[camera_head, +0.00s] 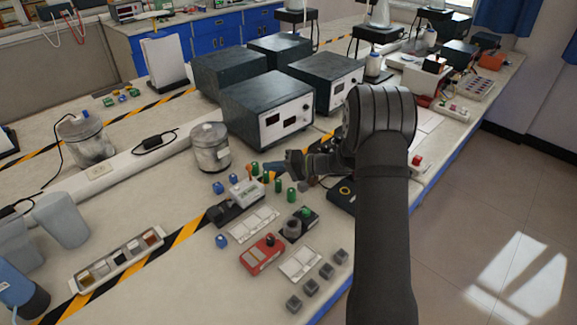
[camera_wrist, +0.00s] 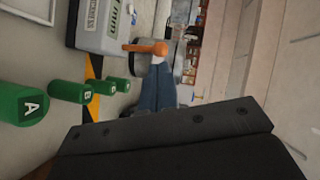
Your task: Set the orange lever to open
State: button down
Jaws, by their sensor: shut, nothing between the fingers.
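The orange lever (camera_wrist: 148,48) shows in the wrist view, with a rounded knob and a thin arm pointing left towards a grey-white device (camera_wrist: 98,26). My gripper (camera_wrist: 160,66) has blue fingers, shut together and empty. Its tips are right by the lever's knob; I cannot tell whether they touch it. In the head view my gripper (camera_head: 272,171) reaches left over the bench, close to the device and the green cylinders.
Green lettered cylinders (camera_wrist: 70,91) stand close to the fingers. A red box (camera_head: 262,255), a white panel (camera_head: 300,264) and several small grey blocks (camera_head: 310,287) lie nearer the bench's front. Dark instrument boxes (camera_head: 268,105) and a metal pot (camera_head: 210,148) stand behind.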

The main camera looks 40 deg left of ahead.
aim_at(251, 167)
jog(key=shift+x, duration=1.75)
jog(key=shift+s+r+n+t+h, duration=0.25)
jog(key=shift+s+n+t, duration=0.2)
jog(key=shift+n+t, duration=0.25)
jog(key=shift+s+n+t+h, duration=0.25)
jog(key=shift+s+n+t, duration=0.25)
jog(key=shift+s, duration=0.45)
jog(key=shift+s+f+n, duration=0.15)
jog(key=shift+s+n, duration=0.05)
jog(key=shift+n, duration=0.1)
jog(key=shift+w+f, duration=0.2)
jog(key=shift+w, duration=0.6)
jog(key=v, duration=1.4)
jog(key=shift+s+a+r, duration=0.1)
jog(key=shift+s, duration=0.1)
